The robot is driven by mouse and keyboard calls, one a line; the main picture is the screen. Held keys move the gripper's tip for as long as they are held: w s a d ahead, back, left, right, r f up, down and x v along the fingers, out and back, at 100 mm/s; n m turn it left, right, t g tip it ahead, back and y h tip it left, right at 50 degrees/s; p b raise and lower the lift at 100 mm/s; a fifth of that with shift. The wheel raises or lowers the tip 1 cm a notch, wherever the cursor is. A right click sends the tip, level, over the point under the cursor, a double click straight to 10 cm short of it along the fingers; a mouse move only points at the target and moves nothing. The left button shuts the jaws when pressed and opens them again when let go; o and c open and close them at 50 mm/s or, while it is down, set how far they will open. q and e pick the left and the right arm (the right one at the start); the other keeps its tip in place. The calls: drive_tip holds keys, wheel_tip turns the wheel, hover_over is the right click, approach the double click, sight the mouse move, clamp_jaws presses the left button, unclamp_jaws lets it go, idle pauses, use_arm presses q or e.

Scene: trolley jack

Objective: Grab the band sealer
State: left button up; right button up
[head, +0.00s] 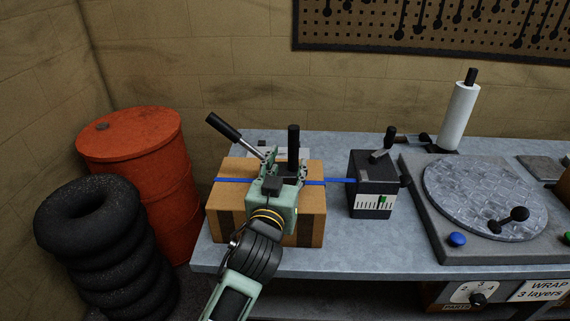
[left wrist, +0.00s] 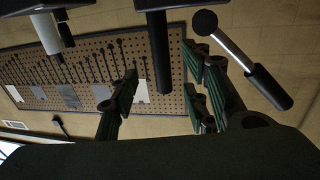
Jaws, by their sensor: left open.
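The band sealer stands on top of a cardboard box (head: 311,215) that has a blue band (head: 233,181) around it. Its black upright handle (head: 293,138) and its slanted lever with a black grip (head: 224,127) rise above my left gripper (head: 284,165); its body is mostly hidden behind the gripper. My left gripper is open over the box. In the left wrist view the upright handle (left wrist: 160,55) shows in the gap between the finger pads, and the lever (left wrist: 240,60) shows to the right. I cannot tell whether the fingers touch the handle. My right gripper is not in view.
Right of the box stands a dark unit (head: 372,200) with a lever, in line with the blue band. Further right is a turntable (head: 470,195) with a white film roll (head: 459,115) behind it. A red drum (head: 140,150) and stacked tyres (head: 100,260) stand left of the bench (head: 330,262).

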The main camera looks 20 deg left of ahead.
sight(293, 149)
use_arm(q)
drive_tip(key=w, duration=0.2)
drive_tip(key=w+p, duration=0.1)
drive_tip(key=shift+w+a+r, duration=0.15)
drive_tip(key=shift+w+a, duration=0.1)
drive_tip(key=shift+w+a+f+p, duration=0.1)
drive_tip(key=shift+w+p, duration=0.05)
drive_tip(key=shift+w, duration=0.5)
drive_tip(key=shift+w+a+f+p, duration=0.1)
drive_tip(key=shift+w+p, duration=0.05)
drive_tip(key=shift+w, duration=0.75)
drive_tip(key=c, duration=1)
clamp_jaws()
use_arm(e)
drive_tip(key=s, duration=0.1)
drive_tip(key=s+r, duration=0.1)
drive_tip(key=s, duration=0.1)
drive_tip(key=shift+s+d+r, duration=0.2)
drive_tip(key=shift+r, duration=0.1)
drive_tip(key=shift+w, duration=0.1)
use_arm(q)
drive_tip(key=shift+r, duration=0.3)
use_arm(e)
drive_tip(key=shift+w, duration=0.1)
